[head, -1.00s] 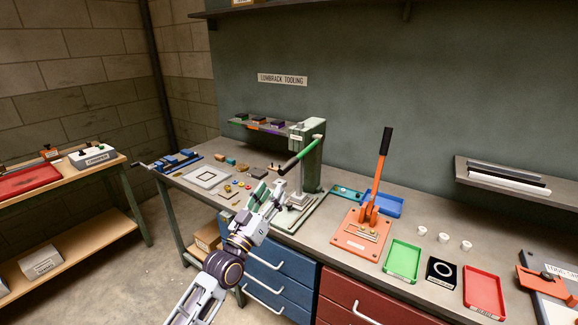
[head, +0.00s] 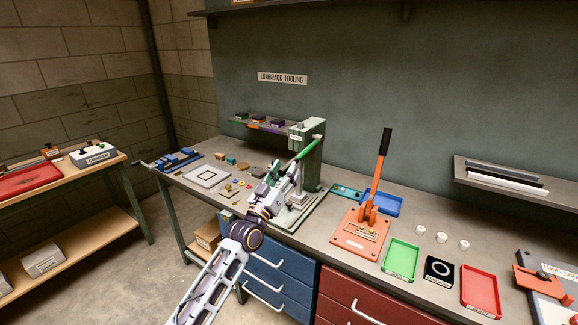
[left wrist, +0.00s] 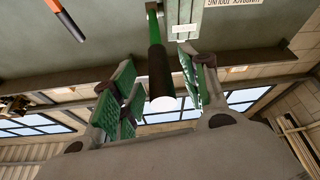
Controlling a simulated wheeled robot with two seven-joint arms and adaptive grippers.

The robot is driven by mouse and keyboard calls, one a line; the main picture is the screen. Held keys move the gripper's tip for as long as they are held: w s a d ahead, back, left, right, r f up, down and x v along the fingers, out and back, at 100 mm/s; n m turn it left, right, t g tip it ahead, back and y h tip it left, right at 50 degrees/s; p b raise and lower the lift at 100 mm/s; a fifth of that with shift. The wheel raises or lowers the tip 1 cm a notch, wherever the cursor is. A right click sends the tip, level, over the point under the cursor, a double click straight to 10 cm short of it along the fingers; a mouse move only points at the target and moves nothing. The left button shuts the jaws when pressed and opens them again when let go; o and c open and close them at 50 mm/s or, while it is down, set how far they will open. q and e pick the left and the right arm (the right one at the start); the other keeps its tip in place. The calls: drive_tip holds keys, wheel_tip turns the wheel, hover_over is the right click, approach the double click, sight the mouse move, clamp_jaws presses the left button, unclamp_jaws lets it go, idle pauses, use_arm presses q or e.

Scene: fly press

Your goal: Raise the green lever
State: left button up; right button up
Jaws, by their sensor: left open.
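The green lever (head: 308,146) is on the pale green press (head: 310,166) on the bench. It slopes down to the left from the top of the press, and its dark grip end is mostly hidden behind my left gripper (head: 277,178). In the left wrist view, the lever (left wrist: 155,32) ends in a black grip (left wrist: 160,72) with a pale round tip. My left gripper (left wrist: 162,98) is open, with its green finger pads on either side of the grip end. I cannot tell whether either pad touches it. My right gripper is out of view.
An orange press with an upright black-tipped lever (head: 379,165) stands to the right. Green (head: 402,259) and red (head: 481,291) trays lie further right. Small parts and a white frame (head: 206,177) lie left of the green press. A shelf (head: 262,125) is behind.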

sight(302, 154)
use_arm(q)
drive_tip(key=shift+x, duration=1.35)
clamp_jaws()
